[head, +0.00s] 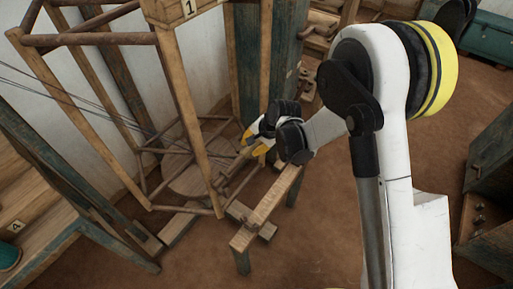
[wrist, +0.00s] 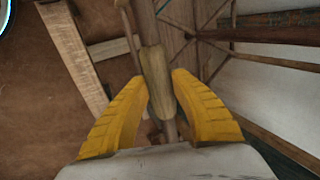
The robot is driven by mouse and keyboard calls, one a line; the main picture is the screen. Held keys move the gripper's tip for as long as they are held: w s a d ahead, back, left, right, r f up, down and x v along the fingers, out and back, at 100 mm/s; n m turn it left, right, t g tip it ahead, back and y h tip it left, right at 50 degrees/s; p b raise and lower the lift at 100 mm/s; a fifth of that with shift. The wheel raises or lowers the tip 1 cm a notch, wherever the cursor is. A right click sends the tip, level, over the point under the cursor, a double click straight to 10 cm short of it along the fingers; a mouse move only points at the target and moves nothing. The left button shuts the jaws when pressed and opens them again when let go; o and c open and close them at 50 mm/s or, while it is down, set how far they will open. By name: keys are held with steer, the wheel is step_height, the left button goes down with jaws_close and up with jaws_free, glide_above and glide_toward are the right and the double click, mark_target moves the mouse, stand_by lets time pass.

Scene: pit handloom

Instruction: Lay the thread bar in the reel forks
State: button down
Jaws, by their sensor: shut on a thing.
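My gripper (head: 257,142), with yellow fingers, is at the right side of the tall wooden reel frame (head: 190,105) in the head view. In the wrist view the fingers (wrist: 161,82) lie on both sides of a bar (wrist: 159,85) with a thicker pale wooden section, which I take as the thread bar. My gripper is shut on it. The bar runs away from my gripper toward the top of the picture. I cannot make out the reel forks clearly.
A narrow wooden bench (head: 268,207) stands just below my gripper. Threads (head: 75,97) run from the reel frame to the left. A loom frame (head: 50,205) stands at the left, a dark cabinet (head: 490,165) at the right. The brown floor (head: 310,250) in front is clear.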

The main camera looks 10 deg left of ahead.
steer(key=shift+w+a, duration=0.15)
steer(key=shift+a, duration=0.25)
steer(key=shift+f+b, duration=2.15)
steer(key=shift+f, duration=0.35)
steer(key=c, duration=1.1)
jaws_free()
